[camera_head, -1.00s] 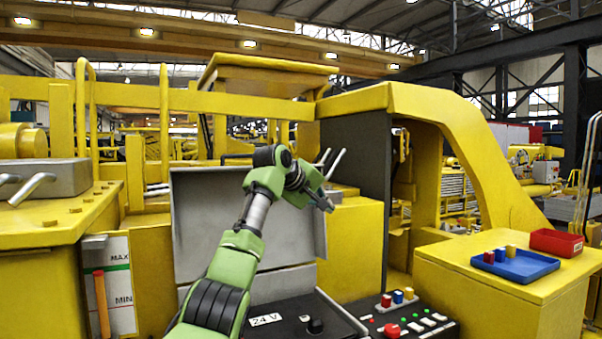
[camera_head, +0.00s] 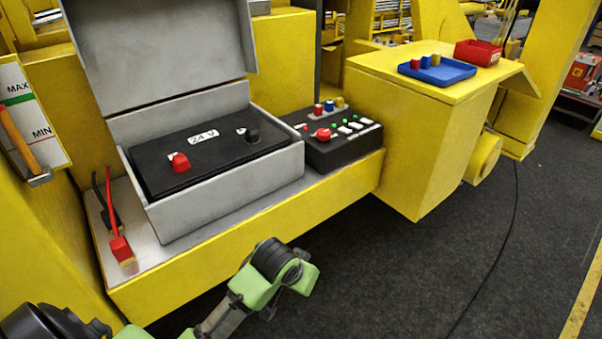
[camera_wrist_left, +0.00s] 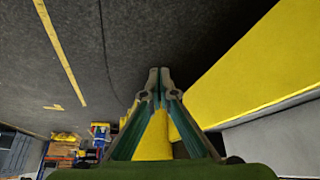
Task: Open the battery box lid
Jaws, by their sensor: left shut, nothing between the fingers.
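The grey battery box (camera_head: 230,197) stands on the yellow machine's ledge in the head view. Its grey lid (camera_head: 160,50) is raised, standing up at the back of the box, with its top cut off by the picture edge. The black battery (camera_head: 215,160) inside is exposed, with a red terminal and a black terminal. My left arm reaches in low, in front of the ledge and apart from the lid; its fingers are not clear there. In the left wrist view my left gripper (camera_wrist_left: 159,80) is shut and empty, above the dark floor. My right gripper is not in view.
A red-ended cable (camera_head: 119,245) lies left of the box. A control panel (camera_head: 335,140) with a red button sits to its right. A blue tray (camera_head: 437,72) and a red bin (camera_head: 478,53) stand on a yellow cabinet. The dark floor at right is mostly clear.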

